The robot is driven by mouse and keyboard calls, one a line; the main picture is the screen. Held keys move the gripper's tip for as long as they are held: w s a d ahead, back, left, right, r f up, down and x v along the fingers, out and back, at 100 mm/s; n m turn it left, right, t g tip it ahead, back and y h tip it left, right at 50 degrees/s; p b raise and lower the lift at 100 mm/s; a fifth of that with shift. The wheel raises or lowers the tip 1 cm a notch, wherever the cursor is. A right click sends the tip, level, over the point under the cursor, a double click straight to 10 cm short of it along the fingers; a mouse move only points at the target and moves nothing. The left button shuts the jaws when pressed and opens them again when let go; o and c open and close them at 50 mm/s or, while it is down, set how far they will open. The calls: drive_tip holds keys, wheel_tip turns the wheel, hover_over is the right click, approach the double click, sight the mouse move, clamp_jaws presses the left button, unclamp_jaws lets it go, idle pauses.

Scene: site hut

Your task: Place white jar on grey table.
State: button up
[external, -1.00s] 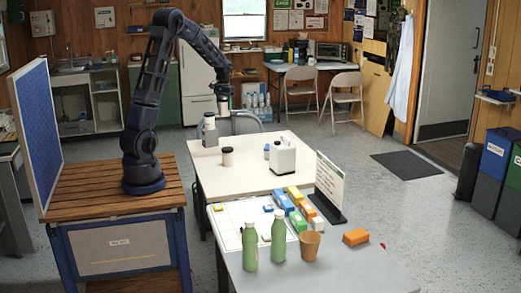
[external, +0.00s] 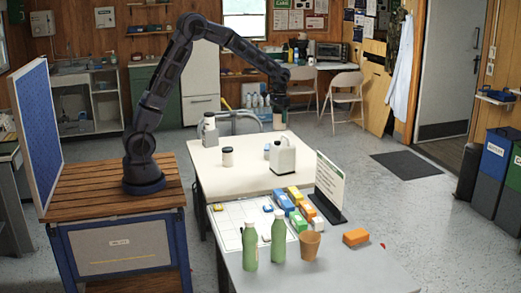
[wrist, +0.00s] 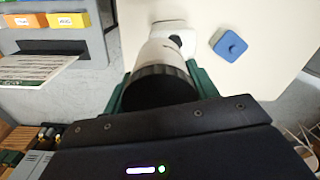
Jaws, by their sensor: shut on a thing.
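My gripper (external: 279,108) is shut on a white jar (external: 279,122) and holds it in the air above the far right part of the cream table. In the wrist view the jar's dark round end (wrist: 160,87) faces the camera between the green fingers, with its white body (wrist: 160,52) beyond. The grey table (external: 375,275) stands in the foreground, well apart from the gripper. It bears two green bottles (external: 278,241), a tan cup (external: 310,245), several coloured blocks and a sign.
The cream table (external: 215,180) bears a white jug (external: 283,158), a dark-lidded jar (external: 228,156) and a grey-white bottle (external: 209,130). A blue object (wrist: 230,45) lies on it in the wrist view. The grey table's front right is clear.

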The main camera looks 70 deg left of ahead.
drive_tip(key=d+m, duration=0.5)
drive_tip(key=d, duration=4)
drive_tip(key=m, duration=0.5)
hover_over(284, 286)
wheel_tip(284, 286, down, 20)
drive_tip(key=shift+f, duration=2.7)
drive_tip(key=shift+f, duration=0.1)
drive_tip(key=o, duration=1.2)
